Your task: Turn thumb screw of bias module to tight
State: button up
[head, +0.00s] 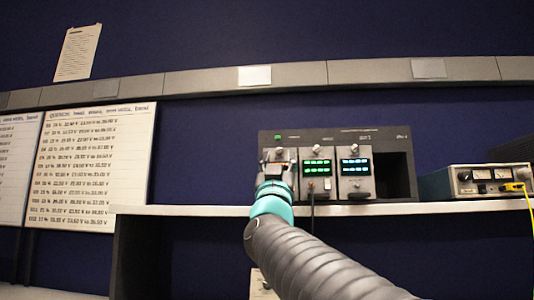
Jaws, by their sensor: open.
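A dark instrument rack (265,142) stands on the shelf and holds plug-in modules side by side. The left module is mostly hidden behind my gripper (278,156). The middle module (316,184) has a green display, and the right module (355,182) has a blue-green display. Small knobs or screws show near the module tops. The labels are too small to read, so I cannot tell which module is the bias module. My gripper is open, with its fingers in front of the left module's upper part. Whether it touches anything there is hidden.
The rack has an empty bay (393,178) at its right. A beige meter box (470,183) with a yellow cable stands on the shelf (400,208) to the right. A dark cable hangs below the middle module. Printed voltage charts (90,165) are on the left wall.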

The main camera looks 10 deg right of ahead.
aim_at(279, 151)
jog(key=shift+p+x, duration=0.3)
jog(key=shift+x, duration=1.05)
grip_shut()
jog(key=shift+m+h, duration=0.4)
jog(key=m+h, duration=0.1)
jog(key=m+g+h, duration=0.2)
jog(key=shift+w+a+m+p, duration=0.1)
jog(key=shift+a+m+p, duration=0.15)
jog(key=shift+m+p, duration=0.15)
jog(key=m+g+h, duration=0.2)
jog(key=m, duration=0.1)
jog(key=m+g+h, duration=0.2)
jog(key=m, duration=0.2)
jog(key=shift+a+m+g+h, duration=0.15)
jog(key=shift+m+g+h, duration=0.15)
jog(key=shift+g+h, duration=0.1)
jog(key=m+g+h, duration=0.1)
jog(key=m+g, duration=0.5)
jog(key=m, duration=0.1)
jog(key=shift+a+r+m+h, duration=0.2)
jog(key=shift+m+h, duration=0.1)
jog(key=shift+h, duration=0.1)
jog(key=shift+d+m+g, duration=0.1)
jog(key=shift+m+g, duration=0.3)
